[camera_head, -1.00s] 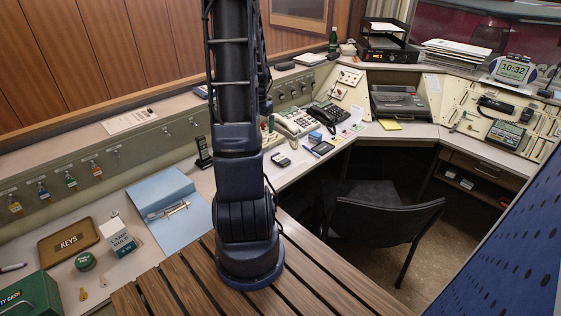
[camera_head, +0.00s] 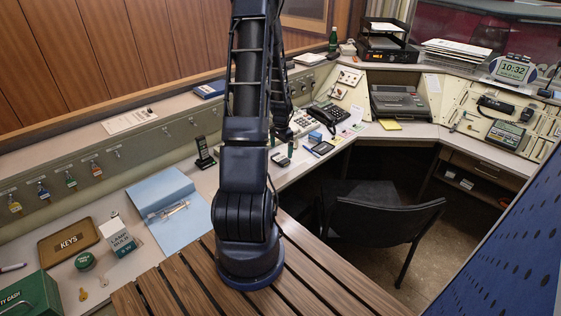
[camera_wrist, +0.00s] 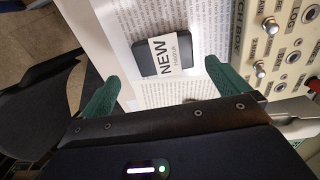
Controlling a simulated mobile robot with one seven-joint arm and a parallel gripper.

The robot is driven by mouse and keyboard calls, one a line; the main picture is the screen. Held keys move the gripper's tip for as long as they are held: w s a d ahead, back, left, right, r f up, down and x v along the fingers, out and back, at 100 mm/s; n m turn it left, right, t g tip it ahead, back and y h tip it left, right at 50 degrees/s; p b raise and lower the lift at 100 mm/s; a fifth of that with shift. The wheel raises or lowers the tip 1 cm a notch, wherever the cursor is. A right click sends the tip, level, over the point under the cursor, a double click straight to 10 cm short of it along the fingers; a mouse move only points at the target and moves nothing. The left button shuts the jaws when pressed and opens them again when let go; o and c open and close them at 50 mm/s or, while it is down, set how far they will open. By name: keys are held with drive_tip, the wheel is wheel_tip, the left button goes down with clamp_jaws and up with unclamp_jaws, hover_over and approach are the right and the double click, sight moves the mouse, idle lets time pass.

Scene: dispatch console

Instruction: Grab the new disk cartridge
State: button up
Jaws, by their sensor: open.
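The new disk cartridge (camera_wrist: 165,52) is a flat dark block with a white label reading NEW, seen in the wrist view. It lies on a sheet of printed paper (camera_wrist: 125,28). My gripper (camera_wrist: 161,78) has its two green fingers spread apart, one to each side of the near end of the cartridge, with nothing held between them. I cannot tell how high the fingertips are above it. In the head view my own arm partly covers the gripper, and I cannot pick out the cartridge's label there.
A cream switch panel (camera_wrist: 285,45) stands close at the right in the wrist view. The black chair (camera_head: 385,220) is beside the desk. Telephones (camera_head: 330,114) and a blue folder (camera_head: 175,228) are on the desktop. A slatted wooden bench (camera_head: 165,290) is in front.

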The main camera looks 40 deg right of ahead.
sight(280, 158)
drive_tip(key=shift+w+f, duration=0.15)
drive_tip(key=shift+f, duration=1.3)
drive_tip(key=shift+w+f, duration=0.15)
drive_tip(key=shift+f, duration=1.3)
drive_tip(key=c, duration=1)
drive_tip(key=shift+d+r, duration=0.1)
drive_tip(key=shift+r, duration=0.1)
